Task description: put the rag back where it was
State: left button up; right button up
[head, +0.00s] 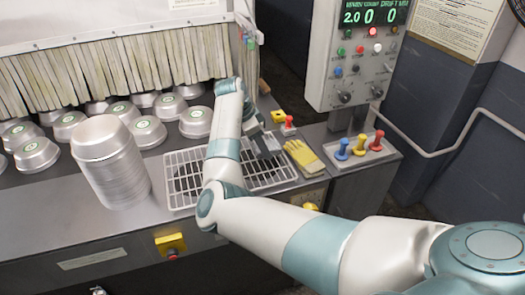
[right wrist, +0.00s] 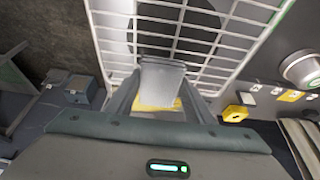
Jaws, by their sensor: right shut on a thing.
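My right gripper (head: 267,148) hangs over the right end of the wire grate, just left of the yellow gloves (head: 303,157). In the right wrist view its fingers are closed on a pale grey, flat piece that looks like the rag (right wrist: 161,82). The rag extends forward from between the fingers over the white wire grate (right wrist: 112,42). Whether it touches the grate I cannot tell. A yellow patch shows below the rag between the fingers. In the head view the rag cannot be told apart from the grey fingers. My left gripper is not in view.
A tall stack of pans (head: 112,165) stands left of the grate (head: 178,190). Several upturned pans lie before the strip curtain (head: 110,70). A control box (head: 360,55) and blue, yellow and red levers (head: 359,147) stand on the right. A yellow box (head: 278,116) sits behind my gripper.

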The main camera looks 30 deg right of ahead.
notch_tip(320, 180, down, 3)
jog(key=shift+r+p, duration=0.2)
jog(key=shift+p, duration=0.35)
jog(key=shift+f, duration=0.1)
jog(key=shift+f, duration=0.25)
jog(key=shift+s+f, duration=0.15)
